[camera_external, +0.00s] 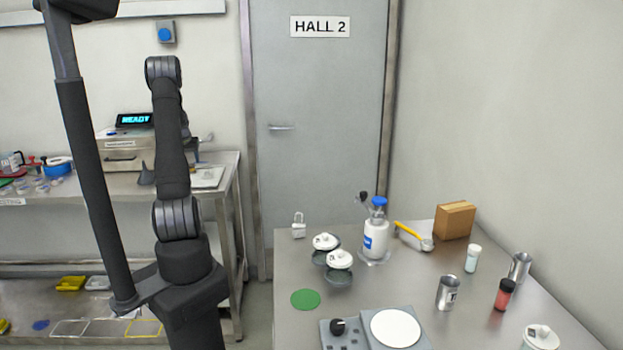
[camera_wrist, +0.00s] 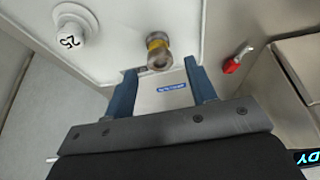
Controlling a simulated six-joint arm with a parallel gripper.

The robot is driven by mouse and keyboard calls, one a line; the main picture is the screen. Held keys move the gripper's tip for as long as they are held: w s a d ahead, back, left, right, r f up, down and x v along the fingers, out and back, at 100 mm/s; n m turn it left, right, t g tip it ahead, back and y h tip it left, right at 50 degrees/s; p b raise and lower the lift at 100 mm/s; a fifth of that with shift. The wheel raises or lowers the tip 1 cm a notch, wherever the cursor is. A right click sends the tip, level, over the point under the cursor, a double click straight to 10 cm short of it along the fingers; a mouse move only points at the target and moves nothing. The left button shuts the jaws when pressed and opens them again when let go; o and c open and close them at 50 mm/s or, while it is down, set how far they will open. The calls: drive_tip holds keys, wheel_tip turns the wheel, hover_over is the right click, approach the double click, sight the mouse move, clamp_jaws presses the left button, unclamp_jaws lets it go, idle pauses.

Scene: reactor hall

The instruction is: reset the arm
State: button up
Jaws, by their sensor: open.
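My arm stands at the left of the external view, its upper link raised in front of the side bench. My gripper is not clearly visible there, as the arm's own links cover that area. In the wrist view my gripper (camera_wrist: 162,88) is open, its two blue fingers spread apart. I see nothing held between them. Beyond the fingertips are a pale surface with a small blue label and a brass-coloured fitting (camera_wrist: 158,50). A white knob marked 25 (camera_wrist: 75,25) is at upper left.
The boxy device with the READY display (camera_external: 133,120) stands on the left bench. A red-handled part (camera_wrist: 233,66) shows in the wrist view. The right table (camera_external: 295,265) carries a blue-capped bottle (camera_external: 376,238), a cardboard box (camera_external: 455,220), a green disc (camera_external: 305,300) and metal cups.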

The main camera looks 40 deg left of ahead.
sight(192, 165)
drive_tip(key=v, duration=0.7)
drive_tip(key=x, duration=1.1)
drive_tip(key=shift+w+f, duration=0.1)
drive_tip(key=shift+f, duration=0.25)
wheel_tip(192, 165, up, 5)
drive_tip(key=shift+w+d+f, duration=0.1)
drive_tip(key=shift+d, duration=0.05)
drive_tip(key=w+d+r, duration=0.5)
drive_tip(key=d+r, duration=0.2)
drive_tip(key=d, duration=0.4)
drive_tip(key=w+d+m+t+h, duration=0.1)
drive_tip(key=w+d+m, duration=0.2)
drive_tip(key=w+d, duration=0.7)
drive_tip(key=w+d+m+h, duration=0.1)
drive_tip(key=w+d+m, duration=0.2)
drive_tip(key=w+d, duration=0.65)
drive_tip(key=w+d+m+h, duration=0.1)
drive_tip(key=d+m, duration=0.1)
drive_tip(key=d, duration=1.2)
drive_tip(key=w+d+m+h, duration=0.1)
drive_tip(key=w+d+m, duration=0.1)
drive_tip(key=d, duration=1.3)
drive_tip(key=shift+w+d+f+m, duration=0.2)
drive_tip(key=shift+w+d+m, duration=0.15)
drive_tip(key=shift+m, duration=0.35)
